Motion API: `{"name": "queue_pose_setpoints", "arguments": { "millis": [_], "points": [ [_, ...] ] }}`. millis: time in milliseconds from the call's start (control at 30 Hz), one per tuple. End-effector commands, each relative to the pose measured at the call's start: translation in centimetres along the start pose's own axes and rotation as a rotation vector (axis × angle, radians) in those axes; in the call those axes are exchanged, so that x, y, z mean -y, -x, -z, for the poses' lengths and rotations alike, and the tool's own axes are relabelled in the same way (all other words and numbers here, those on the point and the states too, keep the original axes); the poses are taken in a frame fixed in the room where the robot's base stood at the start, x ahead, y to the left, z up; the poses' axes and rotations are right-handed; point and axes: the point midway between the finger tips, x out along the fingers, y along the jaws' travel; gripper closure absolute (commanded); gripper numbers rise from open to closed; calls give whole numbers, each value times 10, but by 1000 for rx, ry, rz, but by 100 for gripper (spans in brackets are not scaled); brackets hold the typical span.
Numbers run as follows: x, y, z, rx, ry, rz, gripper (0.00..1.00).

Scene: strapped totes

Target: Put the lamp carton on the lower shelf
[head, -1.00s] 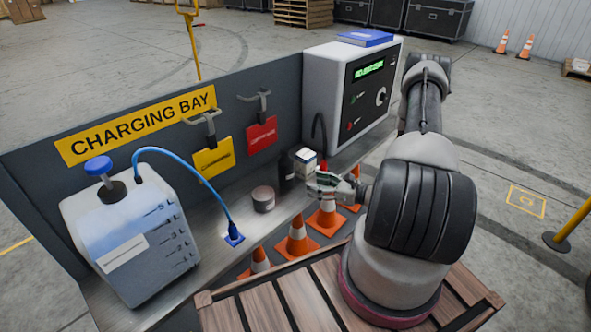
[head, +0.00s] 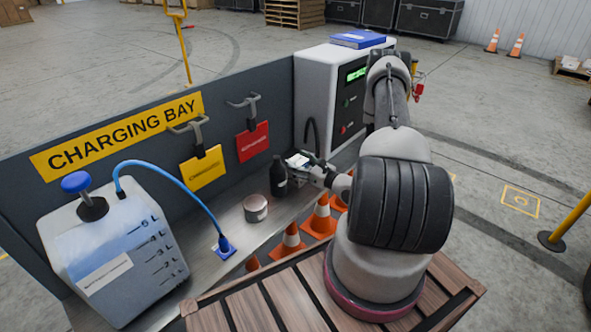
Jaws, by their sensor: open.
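A small white box (head: 298,159), which may be the lamp carton, is on the metal ledge at the foot of the charging-bay panel. My gripper (head: 304,166) is open right at it and hides most of it. I cannot tell whether the fingers are around the box or only in front of it. A black bottle (head: 278,175) stands just left of the box and gripper. I cannot make out a separate lower shelf; the metal ledge (head: 222,272) is the only shelf-like surface showing clearly.
A round tin (head: 255,209) stands on the ledge. A large canister (head: 115,255) with a blue cable (head: 180,183) is at left, and a grey charger cabinet (head: 325,95) behind. Orange cones (head: 291,241) stand below the ledge. Yellow and red tags (head: 203,168) hang on the panel.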

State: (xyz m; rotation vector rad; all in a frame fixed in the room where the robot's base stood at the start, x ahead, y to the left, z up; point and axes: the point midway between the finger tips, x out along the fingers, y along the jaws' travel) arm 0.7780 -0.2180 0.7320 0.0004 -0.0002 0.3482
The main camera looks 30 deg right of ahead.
Motion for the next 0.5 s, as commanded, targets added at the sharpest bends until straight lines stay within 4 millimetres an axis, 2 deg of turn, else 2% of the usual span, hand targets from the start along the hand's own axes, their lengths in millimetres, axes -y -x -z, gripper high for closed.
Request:
{"name": "queue_pose_setpoints", "arguments": {
  "millis": [133,300,333,400,500],
  "points": [
    [0,0,0,0,0,0,39],
    [0,0,0,0,0,-1,70],
    [0,0,0,0,0,-1,74],
    [0,0,0,0,0,-1,78],
    [0,0,0,0,0,-1,78]
  ]
}}
